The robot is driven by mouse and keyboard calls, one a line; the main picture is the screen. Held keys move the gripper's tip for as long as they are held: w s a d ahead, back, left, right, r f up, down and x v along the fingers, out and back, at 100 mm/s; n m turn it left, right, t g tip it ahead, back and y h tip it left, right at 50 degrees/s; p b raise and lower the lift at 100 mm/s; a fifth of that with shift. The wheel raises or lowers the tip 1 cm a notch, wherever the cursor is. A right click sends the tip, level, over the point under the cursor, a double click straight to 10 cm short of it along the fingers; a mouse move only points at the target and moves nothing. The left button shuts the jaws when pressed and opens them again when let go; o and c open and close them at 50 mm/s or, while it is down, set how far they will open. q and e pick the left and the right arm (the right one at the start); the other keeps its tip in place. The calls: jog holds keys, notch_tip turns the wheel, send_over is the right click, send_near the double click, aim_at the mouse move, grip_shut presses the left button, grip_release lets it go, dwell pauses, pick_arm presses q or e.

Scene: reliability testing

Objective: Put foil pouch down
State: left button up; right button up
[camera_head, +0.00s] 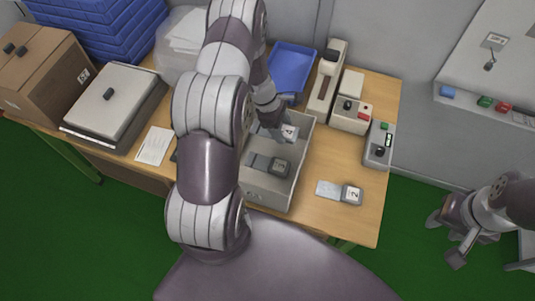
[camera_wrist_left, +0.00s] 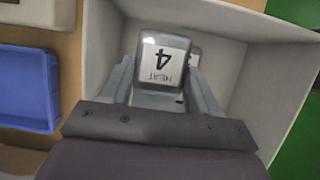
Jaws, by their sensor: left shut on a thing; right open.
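The foil pouch (camera_wrist_left: 165,62) is a grey piece with a white label reading "HEAT 4". My left gripper (camera_wrist_left: 160,85) is shut on it. In the head view, the pouch (camera_head: 289,131) shows partly beside my left gripper (camera_head: 277,126), at the far end of an open grey box (camera_head: 264,195). The box walls (camera_wrist_left: 225,18) surround the pouch in the left wrist view; I cannot tell whether it touches the floor. My right gripper (camera_head: 446,242) is open and empty, off the table's right side.
Another dark labelled piece (camera_head: 279,168) lies in the box. A silver piece labelled "2" (camera_head: 351,194) lies on the table right of it. A blue tray (camera_head: 291,68), a bench machine (camera_head: 327,82) and a control box (camera_head: 379,145) stand nearby. The table's front right is mostly clear.

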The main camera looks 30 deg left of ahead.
pick_arm(q)
jog(key=f, duration=0.3)
jog(key=shift+s+d+f+p, duration=0.1)
jog(key=shift+s+d+p, duration=0.1)
jog(key=shift+d+p, duration=0.2)
jog(key=f, duration=0.5)
jog(key=shift+w+a+p, duration=0.2)
jog(key=shift+a+p, duration=0.15)
jog(key=shift+a, duration=0.05)
jog(key=shift+f, duration=0.2)
jog(key=shift+d+r, duration=0.1)
jog(key=shift+d, duration=0.1)
jog(key=shift+a+f+b, duration=0.1)
jog(key=shift+f+b, duration=0.45)
jog(key=shift+b, duration=0.05)
jog(key=shift+f, duration=0.15)
pick_arm(e)
jog(key=shift+d+r, duration=0.1)
jog(key=shift+d, duration=0.05)
pick_arm(q)
jog(key=o, duration=0.7)
jog(key=shift+s, duration=0.1)
jog(key=o, duration=0.3)
